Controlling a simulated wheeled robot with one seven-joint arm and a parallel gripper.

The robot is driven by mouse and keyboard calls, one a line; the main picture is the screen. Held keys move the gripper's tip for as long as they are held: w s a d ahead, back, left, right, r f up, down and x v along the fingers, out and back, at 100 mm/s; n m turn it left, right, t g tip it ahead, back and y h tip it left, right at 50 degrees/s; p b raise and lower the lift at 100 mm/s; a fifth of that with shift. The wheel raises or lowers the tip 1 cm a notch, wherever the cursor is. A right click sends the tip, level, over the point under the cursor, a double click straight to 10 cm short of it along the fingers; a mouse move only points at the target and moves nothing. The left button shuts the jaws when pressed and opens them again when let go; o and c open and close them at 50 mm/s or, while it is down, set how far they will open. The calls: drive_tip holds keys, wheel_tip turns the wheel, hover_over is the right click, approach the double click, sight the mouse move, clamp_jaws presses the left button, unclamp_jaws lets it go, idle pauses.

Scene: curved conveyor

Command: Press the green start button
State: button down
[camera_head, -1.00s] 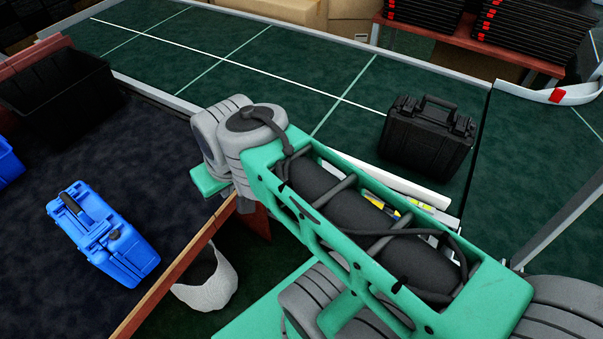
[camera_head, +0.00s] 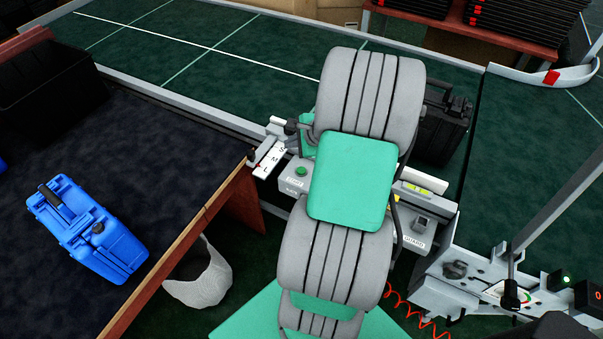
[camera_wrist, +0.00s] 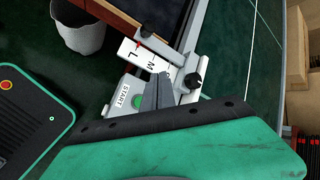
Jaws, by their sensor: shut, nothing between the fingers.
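The green start button (camera_head: 301,171) sits on a light grey control box (camera_head: 293,186) at the conveyor's near edge in the head view. In the wrist view, the button (camera_wrist: 138,101) shows beside a white START label (camera_wrist: 123,97). My gripper (camera_wrist: 161,76) is shut and empty in the wrist view. Its grey fingers appear just right of the button and overlap the box. I cannot tell how high the fingertips are above the box.
An L/M/S size scale (camera_head: 270,160) with black knobs lies beside the button. A black case (camera_head: 437,128) stands on the conveyor behind my arm. A blue case (camera_head: 86,230) lies on the dark table at left. A white bin (camera_head: 200,275) stands below the table edge.

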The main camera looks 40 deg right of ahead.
drive_tip(key=d+f+m, duration=0.1)
drive_tip(key=d, duration=0.1)
drive_tip(key=s+d+f+m, duration=0.1)
drive_tip(key=m, duration=0.1)
drive_tip(key=shift+s+d+f+t+h, duration=0.2)
drive_tip(key=shift+d+t+h, duration=0.1)
drive_tip(key=shift+d+t, duration=0.1)
drive_tip(key=shift+a, duration=0.1)
drive_tip(key=b, duration=0.7)
hover_over(303, 172)
wheel_tip(303, 172, down, 7)
drive_tip(key=shift+f+b, duration=0.3)
drive_tip(key=shift+f, duration=0.55)
drive_tip(key=shift+f, duration=0.1)
idle(0.4)
drive_tip(key=shift+f, duration=0.3)
